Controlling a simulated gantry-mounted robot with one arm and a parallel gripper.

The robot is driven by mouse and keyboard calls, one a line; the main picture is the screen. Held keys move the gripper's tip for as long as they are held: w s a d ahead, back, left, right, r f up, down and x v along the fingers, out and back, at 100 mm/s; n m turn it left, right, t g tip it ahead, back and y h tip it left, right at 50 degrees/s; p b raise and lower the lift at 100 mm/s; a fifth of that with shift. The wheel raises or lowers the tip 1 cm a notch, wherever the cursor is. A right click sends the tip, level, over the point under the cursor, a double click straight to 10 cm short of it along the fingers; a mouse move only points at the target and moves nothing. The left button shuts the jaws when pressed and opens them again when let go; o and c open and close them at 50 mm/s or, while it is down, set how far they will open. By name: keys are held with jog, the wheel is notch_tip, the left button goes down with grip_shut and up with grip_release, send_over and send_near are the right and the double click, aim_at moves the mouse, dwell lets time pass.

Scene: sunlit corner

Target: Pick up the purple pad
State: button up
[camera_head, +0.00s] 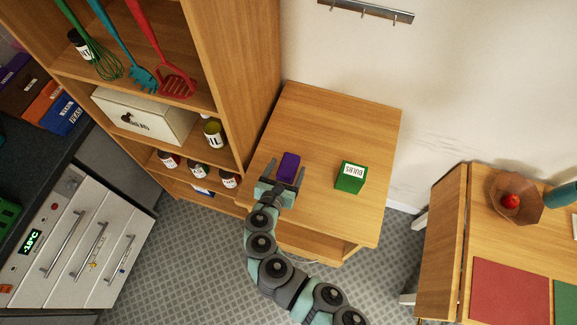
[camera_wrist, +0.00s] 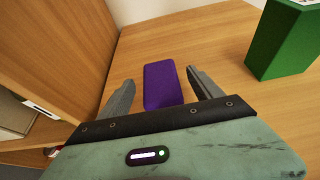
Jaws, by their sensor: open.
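The purple pad (camera_head: 289,166) is a small dark purple block on the wooden cabinet top (camera_head: 325,115), left of its middle. My gripper (camera_head: 286,171) is open over the near part of the cabinet top, one finger on each side of the pad. In the wrist view the fingers (camera_wrist: 160,88) stand apart from the pad, with a gap on both sides. I cannot tell the exact height of the fingers over the top.
A green box labelled BULBS (camera_head: 351,178) stands to the right of the pad. A tall wooden shelf (camera_head: 245,80) rises close on the left. A folding table (camera_head: 505,245) with a bowl (camera_head: 516,196) is at the right. The back of the cabinet top is clear.

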aim_at(291, 160)
jog(key=shift+p+x, duration=0.3)
jog(key=shift+x, duration=2.25)
jog(key=shift+f, duration=0.1)
jog(key=c, duration=1.5)
notch_tip(291, 160, up, 20)
jog(key=p, duration=0.2)
jog(key=s+r+n+y+p, duration=0.1)
jog(key=s+p, duration=0.2)
jog(key=s+r+n+y+p, duration=0.1)
jog(key=s+r+y+p, duration=0.1)
jog(key=s+p, duration=0.2)
jog(key=s+a+r+n+y+p, duration=0.1)
jog(key=s+p, duration=0.2)
jog(key=shift+s+r+n+t, duration=0.2)
jog(key=shift+r+n+t, duration=0.15)
jog(key=shift+n+t, duration=0.05)
